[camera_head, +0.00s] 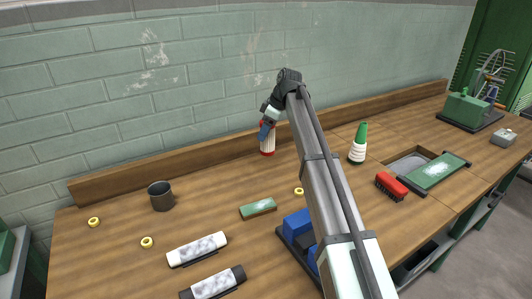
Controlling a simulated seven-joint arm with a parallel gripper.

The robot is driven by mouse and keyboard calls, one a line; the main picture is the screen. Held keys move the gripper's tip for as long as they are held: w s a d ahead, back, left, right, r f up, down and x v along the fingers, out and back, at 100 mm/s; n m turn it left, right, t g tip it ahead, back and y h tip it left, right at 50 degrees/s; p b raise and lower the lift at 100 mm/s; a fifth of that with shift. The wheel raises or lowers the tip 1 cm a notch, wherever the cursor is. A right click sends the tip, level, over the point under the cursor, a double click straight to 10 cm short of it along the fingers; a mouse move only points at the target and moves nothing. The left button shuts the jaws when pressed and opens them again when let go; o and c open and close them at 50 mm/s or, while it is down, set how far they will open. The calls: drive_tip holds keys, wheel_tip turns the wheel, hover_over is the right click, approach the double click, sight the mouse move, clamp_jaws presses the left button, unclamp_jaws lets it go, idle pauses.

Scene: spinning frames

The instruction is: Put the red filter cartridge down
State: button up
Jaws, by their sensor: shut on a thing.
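My arm reaches in from the lower right. I cannot tell whether the cartridge's base touches the bench top or hangs just above it.
A green-and-white cone (358,144) and red brush (391,186) are right. A back ledge (180,168) borders the wall.

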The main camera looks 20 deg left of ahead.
sight(266, 147)
drive_tip(key=shift+f, duration=3.65)
drive_tip(key=shift+f, duration=0.1)
drive_tip(key=o, duration=1.2)
drive_tip(key=shift+c, duration=0.2)
drive_tip(key=v, duration=1.2)
